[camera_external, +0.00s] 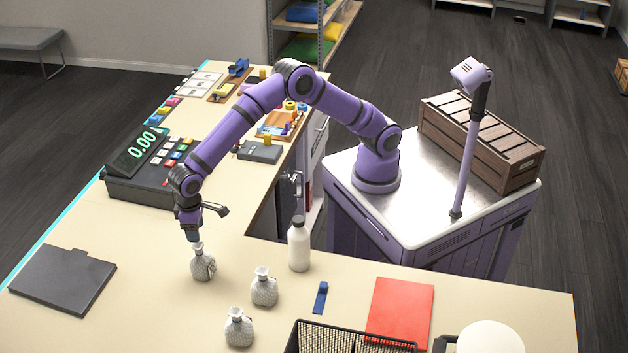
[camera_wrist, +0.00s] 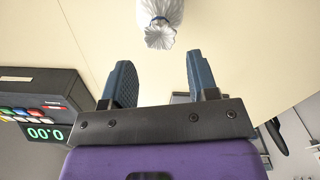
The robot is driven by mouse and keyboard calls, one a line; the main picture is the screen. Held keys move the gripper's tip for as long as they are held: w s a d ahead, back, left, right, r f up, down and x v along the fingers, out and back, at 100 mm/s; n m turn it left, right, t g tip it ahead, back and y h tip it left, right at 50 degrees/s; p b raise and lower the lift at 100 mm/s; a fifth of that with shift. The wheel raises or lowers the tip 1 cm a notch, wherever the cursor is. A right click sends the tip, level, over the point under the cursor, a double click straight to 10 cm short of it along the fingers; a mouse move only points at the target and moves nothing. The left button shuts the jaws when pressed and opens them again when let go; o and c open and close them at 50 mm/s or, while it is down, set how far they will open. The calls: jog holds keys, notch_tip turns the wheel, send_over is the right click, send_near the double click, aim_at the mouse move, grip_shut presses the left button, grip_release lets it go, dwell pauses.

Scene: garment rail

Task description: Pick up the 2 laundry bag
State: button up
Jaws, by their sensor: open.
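Three small grey-white tied laundry bags stand on the counter in the external view. One laundry bag (camera_external: 203,265) is right below my gripper (camera_external: 194,236). A second laundry bag (camera_external: 264,290) stands to its right and nearer the camera. A third laundry bag (camera_external: 239,330) stands closest to the camera. My gripper also shows in the wrist view (camera_wrist: 160,82), with its two blue fingers apart and nothing between them. One laundry bag (camera_wrist: 160,18) is just beyond the fingertips there, its gathered neck facing me. I cannot read any numbers on the bags.
A white bottle (camera_external: 299,245) stands right of the bags. A black wire basket (camera_external: 352,340), a blue clip-like item (camera_external: 320,297) and a red folder (camera_external: 400,312) lie nearer the front. A dark clipboard (camera_external: 63,281) lies left. A cash register (camera_external: 145,170) stands behind.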

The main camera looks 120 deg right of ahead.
aim_at(198, 246)
notch_tip(198, 246, down, 10)
jog(key=shift+r, duration=0.2)
grip_shut()
dwell(0.4)
